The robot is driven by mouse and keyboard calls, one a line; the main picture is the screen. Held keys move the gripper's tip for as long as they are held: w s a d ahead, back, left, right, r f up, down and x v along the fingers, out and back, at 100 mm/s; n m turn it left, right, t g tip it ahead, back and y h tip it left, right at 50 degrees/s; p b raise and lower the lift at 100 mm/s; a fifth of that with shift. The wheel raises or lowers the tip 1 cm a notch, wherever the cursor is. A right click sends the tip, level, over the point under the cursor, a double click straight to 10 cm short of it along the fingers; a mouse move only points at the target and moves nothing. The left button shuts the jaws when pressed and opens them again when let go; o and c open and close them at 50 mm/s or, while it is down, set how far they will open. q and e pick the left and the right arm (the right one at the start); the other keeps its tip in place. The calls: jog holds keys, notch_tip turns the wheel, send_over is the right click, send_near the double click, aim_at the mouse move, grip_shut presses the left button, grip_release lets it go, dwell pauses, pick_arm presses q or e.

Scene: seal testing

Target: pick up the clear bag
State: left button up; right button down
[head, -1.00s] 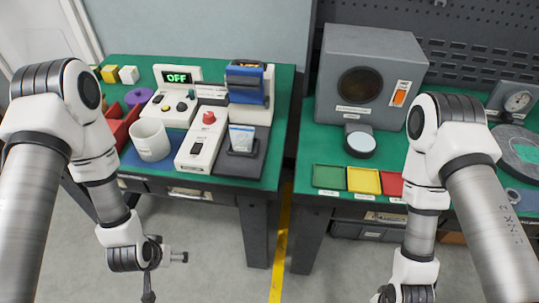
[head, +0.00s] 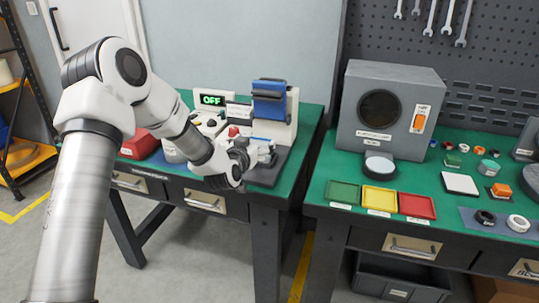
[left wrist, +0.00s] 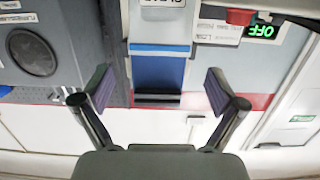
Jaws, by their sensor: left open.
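The clear bag (head: 262,141) shows only as a thin pale strip in the head view, mostly hidden behind my left gripper. It is at the sealing device's dark base, on the left green bench. My left gripper (head: 266,157) is at the front of that base, close to the bag; I cannot tell whether it touches it. In the left wrist view the gripper (left wrist: 160,92) is open, its two fingers wide apart, with nothing visibly held. The bag is not clear there. My right gripper is out of view.
The sealing device (head: 271,100) with its blue block (left wrist: 158,70) rises behind the gripper. An OFF display (head: 212,99) stands to its left. The right bench holds a grey chamber (head: 388,110) and green, yellow and red trays (head: 417,206). A gap separates the benches.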

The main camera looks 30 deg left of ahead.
aim_at(264, 134)
pick_arm(q)
jog(key=x, duration=0.5)
jog(key=shift+w+f, duration=0.2)
jog(key=shift+w, duration=0.1)
jog(key=shift+s, duration=0.1)
jog(key=c, duration=1.2)
